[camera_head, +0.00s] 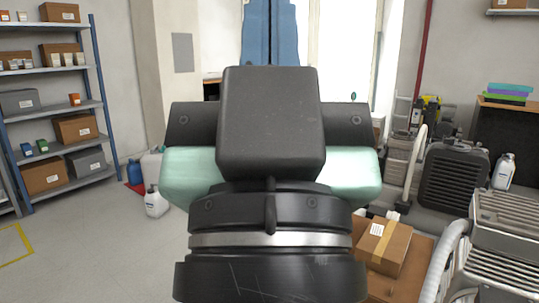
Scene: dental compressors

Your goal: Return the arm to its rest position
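My gripper (270,125) and the wrist end of my arm fill the middle of the head view, close to the camera. I see a black block, a wide black bar behind it and pale green parts on both sides. A black round wrist section with a silver ring lies below. No fingertips show, so I cannot tell whether the gripper is open or shut, or whether it holds anything. The rest of the arm is out of view or hidden.
A shelf rack (100,105) with boxes stands at the left. A white jug (156,202) is on the floor. At the right are a cardboard box (383,244), a black ribbed unit (453,178) and grey metal equipment (503,222). Floor at lower left is clear.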

